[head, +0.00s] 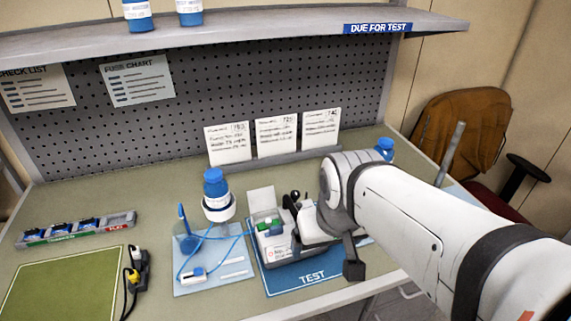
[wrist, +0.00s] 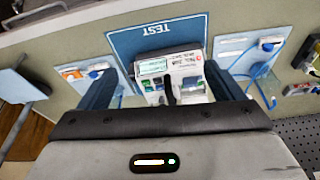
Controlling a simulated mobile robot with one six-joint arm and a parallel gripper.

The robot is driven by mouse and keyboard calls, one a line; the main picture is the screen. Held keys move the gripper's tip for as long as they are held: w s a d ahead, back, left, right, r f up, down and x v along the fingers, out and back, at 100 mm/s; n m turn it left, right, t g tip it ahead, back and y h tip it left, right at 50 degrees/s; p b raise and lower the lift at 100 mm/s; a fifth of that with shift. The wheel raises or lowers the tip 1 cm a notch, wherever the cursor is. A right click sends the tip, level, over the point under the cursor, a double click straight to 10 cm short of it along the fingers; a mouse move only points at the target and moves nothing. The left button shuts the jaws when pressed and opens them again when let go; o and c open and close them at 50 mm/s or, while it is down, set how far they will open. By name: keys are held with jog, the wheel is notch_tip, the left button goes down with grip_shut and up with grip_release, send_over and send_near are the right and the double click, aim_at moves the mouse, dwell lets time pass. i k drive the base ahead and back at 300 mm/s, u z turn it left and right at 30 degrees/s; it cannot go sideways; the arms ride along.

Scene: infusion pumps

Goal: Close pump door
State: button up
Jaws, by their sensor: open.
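The pump (head: 272,240) sits on the blue TEST mat (head: 310,277), partly hidden by my arm. A pale flat panel (head: 262,200), which looks like its door, stands raised at the pump's back left, so the door looks open. In the wrist view the pump (wrist: 182,66) shows a pale screen and green parts. My gripper (wrist: 160,76) is open and empty, its two dark fingers apart on either side of the pump in that view. In the head view my gripper (head: 296,204) is over the pump's right side, its fingertips partly hidden. I cannot tell whether it touches the pump.
Left of the mat, a blue-capped bottle (head: 215,188) stands by a light-blue tray (head: 232,272) with looped blue tubing. A fuse rack (head: 75,230), a green mat (head: 62,290) and black-yellow plugs (head: 135,268) lie farther left. Cards (head: 276,136) stand behind. A shelf (head: 250,30) overhangs the back.

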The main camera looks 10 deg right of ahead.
aim_at(262, 199)
jog(key=u, duration=1.5)
jog(key=k, duration=1.45)
jog(key=z, duration=0.6)
jog(key=i, duration=1)
jog(key=z, duration=0.1)
